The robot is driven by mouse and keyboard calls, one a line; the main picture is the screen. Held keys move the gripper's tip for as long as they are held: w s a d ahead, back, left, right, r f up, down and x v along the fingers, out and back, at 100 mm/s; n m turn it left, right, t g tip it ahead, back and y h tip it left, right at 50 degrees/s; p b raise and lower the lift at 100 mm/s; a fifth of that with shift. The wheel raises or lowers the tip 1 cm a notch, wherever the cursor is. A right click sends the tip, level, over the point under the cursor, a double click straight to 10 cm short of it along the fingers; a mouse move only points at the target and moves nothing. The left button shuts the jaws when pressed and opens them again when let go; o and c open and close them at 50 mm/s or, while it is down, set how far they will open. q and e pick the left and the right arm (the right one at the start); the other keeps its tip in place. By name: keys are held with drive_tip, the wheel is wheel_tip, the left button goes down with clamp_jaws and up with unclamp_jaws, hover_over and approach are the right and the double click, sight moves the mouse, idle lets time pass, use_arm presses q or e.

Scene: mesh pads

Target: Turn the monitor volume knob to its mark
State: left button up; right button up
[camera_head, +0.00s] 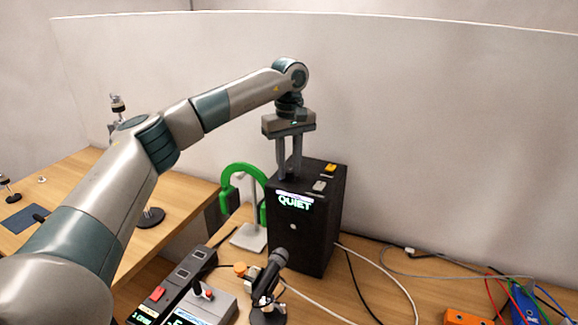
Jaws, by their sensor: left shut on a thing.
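The monitor (310,235) is a black upright box on the wooden table, with a lit "QUIET" display (295,203) on its front. My left gripper (289,177) points straight down onto the front left part of its top. Its two grey fingers are close together, with their tips at the top face. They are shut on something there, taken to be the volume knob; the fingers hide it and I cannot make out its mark. A yellow button and a pale button lie on the top to the right of the fingers. My right gripper is out of view.
Green headphones (243,174) hang on a white stand left of the monitor. A black microphone (270,276) stands in front. A console with a red button (158,294) is at the lower left. Cables, an orange box (466,317) and a blue box lie at the right.

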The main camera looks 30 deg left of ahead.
use_arm(q)
drive_tip(key=shift+r, duration=0.15)
drive_tip(key=o, duration=1)
drive_tip(key=shift+o, duration=0.2)
drive_tip(key=shift+r+b, duration=0.35)
drive_tip(key=shift+r, duration=0.35)
wheel_tip(320, 180, up, 8)
drive_tip(key=b, duration=0.2)
wheel_tip(320, 180, up, 5)
hover_over(289, 170)
wheel_tip(289, 170, up, 3)
drive_tip(key=shift+f, duration=0.1)
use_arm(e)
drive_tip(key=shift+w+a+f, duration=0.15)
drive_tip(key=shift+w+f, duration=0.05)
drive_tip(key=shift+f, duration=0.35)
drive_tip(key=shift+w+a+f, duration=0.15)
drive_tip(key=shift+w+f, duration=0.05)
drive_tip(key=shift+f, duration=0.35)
